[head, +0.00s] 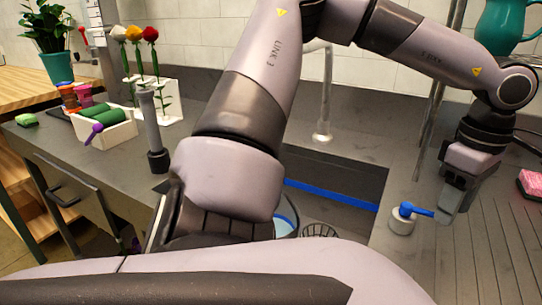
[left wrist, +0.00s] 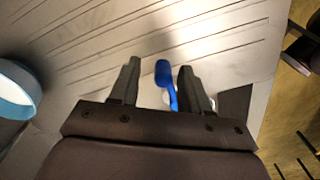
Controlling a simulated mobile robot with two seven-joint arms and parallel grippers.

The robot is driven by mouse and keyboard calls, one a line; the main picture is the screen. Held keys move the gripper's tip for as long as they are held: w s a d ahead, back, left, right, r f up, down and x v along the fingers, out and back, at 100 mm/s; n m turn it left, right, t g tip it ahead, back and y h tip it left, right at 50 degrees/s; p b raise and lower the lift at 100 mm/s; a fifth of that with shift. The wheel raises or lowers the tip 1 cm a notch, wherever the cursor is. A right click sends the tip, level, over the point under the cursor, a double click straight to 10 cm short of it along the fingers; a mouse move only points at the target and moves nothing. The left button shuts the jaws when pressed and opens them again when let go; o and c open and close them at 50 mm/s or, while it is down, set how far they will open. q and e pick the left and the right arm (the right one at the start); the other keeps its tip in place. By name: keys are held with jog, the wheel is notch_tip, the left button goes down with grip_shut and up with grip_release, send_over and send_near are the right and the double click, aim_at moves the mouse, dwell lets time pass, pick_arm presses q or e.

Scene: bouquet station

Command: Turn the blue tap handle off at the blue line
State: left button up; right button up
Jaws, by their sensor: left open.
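The blue tap handle (head: 412,209) sits on a short pale round base (head: 402,222) on the counter, right of the sink. Its lever points right, towards my left gripper (head: 452,208). In the left wrist view the blue handle (left wrist: 164,76) shows between the two fingers of my left gripper (left wrist: 158,70), which are open and apart. I cannot tell whether either finger touches it. The handle's base is mostly hidden there by the gripper. No blue line mark can be made out beside the handle. My right gripper is not in view.
A blue strip (head: 335,195) crosses the dark sink, partly behind my arm. A blue-rimmed container (left wrist: 22,92) is beside the gripper. A faucet (head: 322,125) stands behind the sink. A pink sponge (head: 533,184) lies at the right. Flowers (head: 150,35) and a white tray (head: 118,133) stand left.

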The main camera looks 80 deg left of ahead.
pick_arm(q)
jog(key=shift+r+p, duration=1.75)
jog(key=shift+r, duration=1.05)
